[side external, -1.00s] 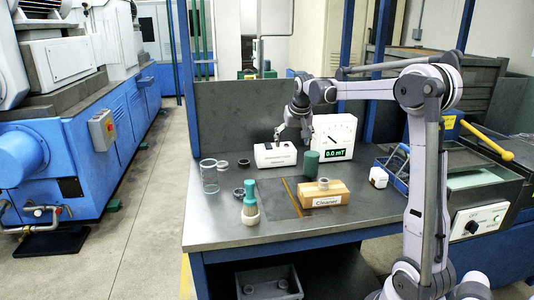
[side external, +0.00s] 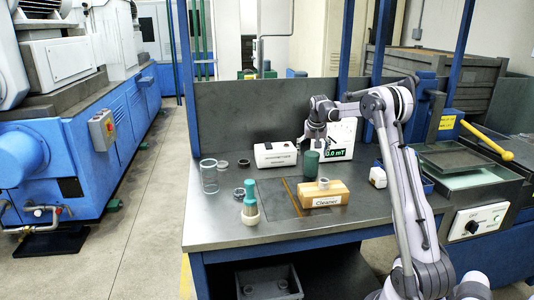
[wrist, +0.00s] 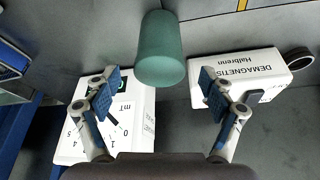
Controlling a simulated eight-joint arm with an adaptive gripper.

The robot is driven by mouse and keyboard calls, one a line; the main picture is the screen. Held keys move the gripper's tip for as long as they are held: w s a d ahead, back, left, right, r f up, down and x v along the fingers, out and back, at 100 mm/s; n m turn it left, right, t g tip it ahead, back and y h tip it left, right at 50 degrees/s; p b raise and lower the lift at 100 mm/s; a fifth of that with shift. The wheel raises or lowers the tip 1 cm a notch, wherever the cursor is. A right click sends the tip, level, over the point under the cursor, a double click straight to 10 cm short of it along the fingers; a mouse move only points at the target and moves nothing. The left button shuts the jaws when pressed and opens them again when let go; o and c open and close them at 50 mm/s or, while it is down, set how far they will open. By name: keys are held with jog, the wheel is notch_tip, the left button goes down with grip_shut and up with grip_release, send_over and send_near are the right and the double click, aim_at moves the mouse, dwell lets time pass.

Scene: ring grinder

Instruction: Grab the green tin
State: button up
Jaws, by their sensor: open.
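The green tin (side external: 311,164) stands upright on the metal workbench, in front of the white gauge box. In the wrist view the green tin (wrist: 161,48) is at the top middle, ahead of the gap between my fingers. My gripper (side external: 314,142) is just above and behind the tin in the side view. In the wrist view my gripper (wrist: 160,90) is open, with its two blue finger pads spread wide and nothing between them.
The white gauge box (side external: 341,140) and the white demagnetiser (side external: 275,154) stand close on either side. In front are a wooden Cleaner block (side external: 322,194) and a green brush (side external: 250,195). A clear cylinder (side external: 209,177) and dark rings (side external: 243,163) lie left. A back panel (side external: 262,105) rises behind.

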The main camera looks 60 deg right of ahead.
aim_at(311, 164)
jog(key=x, duration=0.5)
jog(key=shift+s, duration=0.1)
jog(key=c, duration=1.4)
